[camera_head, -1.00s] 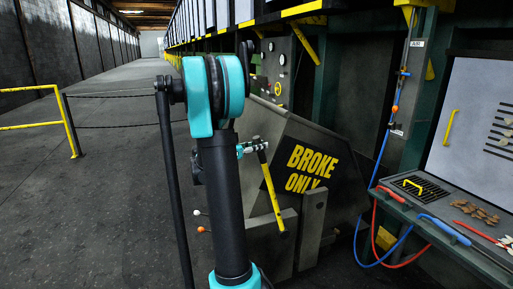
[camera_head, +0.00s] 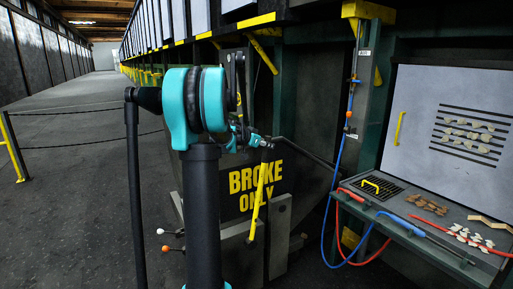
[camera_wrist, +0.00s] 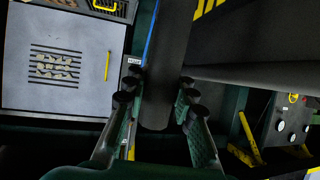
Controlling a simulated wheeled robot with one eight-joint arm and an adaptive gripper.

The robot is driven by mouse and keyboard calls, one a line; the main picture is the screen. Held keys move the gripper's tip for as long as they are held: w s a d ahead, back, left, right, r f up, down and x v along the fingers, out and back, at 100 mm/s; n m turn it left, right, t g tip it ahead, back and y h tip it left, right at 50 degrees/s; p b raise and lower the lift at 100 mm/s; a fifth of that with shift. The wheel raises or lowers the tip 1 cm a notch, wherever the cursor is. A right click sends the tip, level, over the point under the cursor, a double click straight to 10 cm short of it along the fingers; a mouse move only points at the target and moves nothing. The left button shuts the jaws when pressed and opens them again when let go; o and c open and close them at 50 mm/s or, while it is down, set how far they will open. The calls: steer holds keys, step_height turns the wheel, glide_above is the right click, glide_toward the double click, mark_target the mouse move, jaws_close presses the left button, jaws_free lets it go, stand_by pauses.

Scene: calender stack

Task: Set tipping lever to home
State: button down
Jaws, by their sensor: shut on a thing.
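My gripper (camera_head: 256,141) is at the upper end of a bar with a long yellow section (camera_head: 261,188), which I take to be the tipping lever. The bar hangs in front of the hopper marked BROKE ONLY (camera_head: 229,204), nearly upright with its lower end slightly left. In the wrist view my gripper (camera_wrist: 157,88) has its fingers on either side of a thick dark grey rod (camera_wrist: 168,65), closed on it. The rod's rounded end shows between the fingers. The hopper's lettering now runs nearly level. My arm hides the hopper's left part.
Two small knobs, orange (camera_head: 165,249) and white (camera_head: 160,231), stick out left of my arm. A bench (camera_head: 440,225) with a blue-handled tool and red and blue hoses stands at right. A dark aisle floor (camera_head: 70,190) lies open at left, beside a yellow-posted chain barrier.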

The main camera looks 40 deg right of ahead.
steer(key=shift+s+d, duration=0.15)
steer(key=shift+d, duration=0.1)
steer(key=c, duration=1.2)
jaws_free()
steer(key=v, duration=1.2)
